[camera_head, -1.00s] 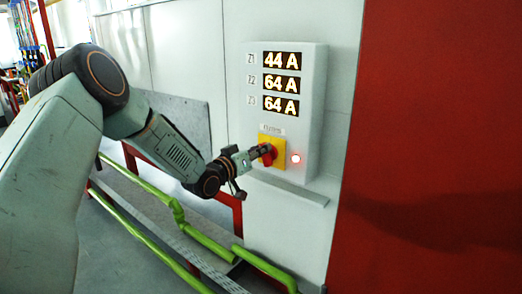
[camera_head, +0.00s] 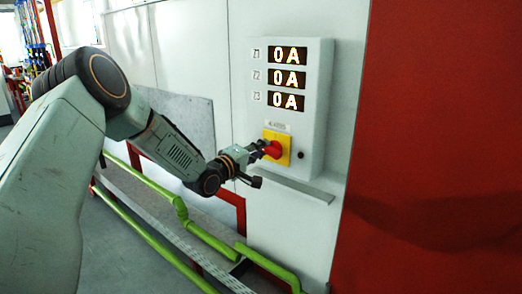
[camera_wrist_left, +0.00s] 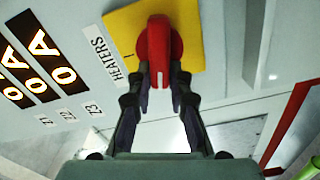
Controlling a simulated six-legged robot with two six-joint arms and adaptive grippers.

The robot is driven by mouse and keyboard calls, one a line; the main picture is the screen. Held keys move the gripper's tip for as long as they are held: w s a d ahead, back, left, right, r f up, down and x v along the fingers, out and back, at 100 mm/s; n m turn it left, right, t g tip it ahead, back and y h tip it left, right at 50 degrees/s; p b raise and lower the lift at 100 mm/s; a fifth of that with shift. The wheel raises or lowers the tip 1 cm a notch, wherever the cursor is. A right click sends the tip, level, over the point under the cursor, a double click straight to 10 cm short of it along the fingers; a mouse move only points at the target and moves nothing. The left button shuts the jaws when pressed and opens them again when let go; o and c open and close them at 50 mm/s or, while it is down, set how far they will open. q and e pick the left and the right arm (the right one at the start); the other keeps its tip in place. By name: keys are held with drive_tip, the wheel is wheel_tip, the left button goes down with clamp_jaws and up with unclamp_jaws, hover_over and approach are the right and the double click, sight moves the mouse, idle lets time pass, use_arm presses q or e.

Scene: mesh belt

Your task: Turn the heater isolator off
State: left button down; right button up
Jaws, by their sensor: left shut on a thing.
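The heater isolator is a red rotary handle (camera_head: 273,149) on a yellow plate (camera_head: 284,139), low on a white wall panel (camera_head: 320,110). In the left wrist view the red handle (camera_wrist_left: 158,50) sits on the yellow plate (camera_wrist_left: 190,20) beside a "HEATERS" label (camera_wrist_left: 104,55). My left gripper (camera_head: 262,150) is at the handle; in the wrist view its two fingers (camera_wrist_left: 158,80) are on either side of the handle, shut on it. The displays (camera_head: 286,78) Z1, Z2 and Z3 each read 0 A. The small lamp (camera_head: 304,157) right of the plate is dark. My right gripper is not in view.
A grey ledge (camera_head: 292,186) juts out under the panel. Green pipes (camera_head: 210,238) and a red frame (camera_head: 228,207) run low along the wall. A large red surface (camera_head: 440,130) fills the right side.

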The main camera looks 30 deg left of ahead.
use_arm(q)
drive_tip(key=shift+s+d+f+n+b, duration=0.1)
drive_tip(key=shift+f+n+b, duration=0.35)
drive_tip(key=shift+n, duration=0.95)
drive_tip(key=shift+f, duration=0.1)
drive_tip(key=c, duration=1.3)
unclamp_jaws()
drive_tip(key=shift+o, duration=0.4)
drive_tip(key=shift+r, duration=0.2)
drive_tip(key=s, duration=0.7)
drive_tip(key=shift+s+a, duration=0.2)
drive_tip(key=shift+a, duration=0.15)
